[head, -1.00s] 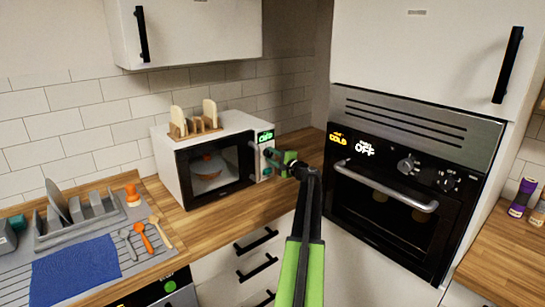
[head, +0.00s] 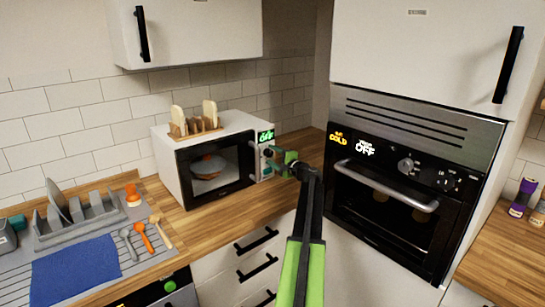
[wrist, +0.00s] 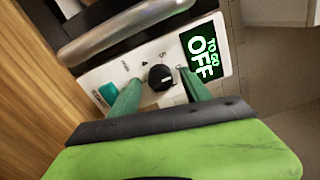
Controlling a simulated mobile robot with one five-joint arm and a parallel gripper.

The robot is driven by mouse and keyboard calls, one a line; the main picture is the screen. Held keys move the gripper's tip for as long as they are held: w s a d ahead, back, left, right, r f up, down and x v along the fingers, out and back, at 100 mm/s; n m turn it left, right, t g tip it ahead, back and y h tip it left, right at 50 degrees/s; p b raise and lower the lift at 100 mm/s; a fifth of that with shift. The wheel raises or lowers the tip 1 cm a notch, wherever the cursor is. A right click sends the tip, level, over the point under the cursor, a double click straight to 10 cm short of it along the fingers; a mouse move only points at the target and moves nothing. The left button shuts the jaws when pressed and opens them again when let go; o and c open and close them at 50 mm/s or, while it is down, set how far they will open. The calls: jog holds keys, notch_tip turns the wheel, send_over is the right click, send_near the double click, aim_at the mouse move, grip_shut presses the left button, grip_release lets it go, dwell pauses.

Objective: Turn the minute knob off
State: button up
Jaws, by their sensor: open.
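The black round minute knob (wrist: 160,77) sits on the white control panel of the microwave (head: 168,170). A pale mark shows on the knob's face, with numbers printed around it. My gripper (wrist: 158,82) is open, with one green fingertip on each side of the knob; whether they touch it I cannot tell. In the head view, my gripper (head: 272,156) is at the microwave's right front edge and hides the knob. The green display (wrist: 202,48) beside the knob reads "TO GO OFF" in the wrist view.
A wooden rack with bread (head: 196,124) stands on the microwave. The black oven (head: 395,195) is to the right, its own display showing "COLD" and "OFF". A dish rack (head: 85,225) and blue cloth (head: 75,268) are at the left. Counter before the microwave is clear.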

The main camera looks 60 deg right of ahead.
jog(key=v, duration=1.7)
jog(key=shift+r, duration=0.15)
